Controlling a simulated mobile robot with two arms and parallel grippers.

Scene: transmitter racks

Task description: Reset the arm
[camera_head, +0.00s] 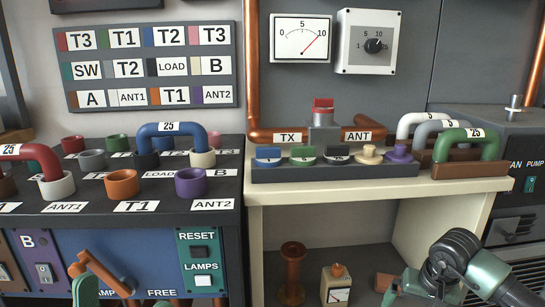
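A small dark button (200,252) sits under the RESET label on the blue front panel, with a LAMPS button (203,281) below it. An orange lever (102,272) slants across the panel to the left. Green rounded parts, possibly of my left arm, show at the bottom edge below the lever; no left fingers can be made out. My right arm's dark and green joint enters at the lower right, in front of the open shelf, and runs down out of the picture. Neither gripper's fingertips can be seen, nor anything held.
A blue U-link (170,128) and a red U-link (38,155) stand in cups on the left rack. White, grey and green U-links (470,135) stand at the right. Coloured knobs line the dark strip (335,170). A brown spool (292,275) stands in the shelf.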

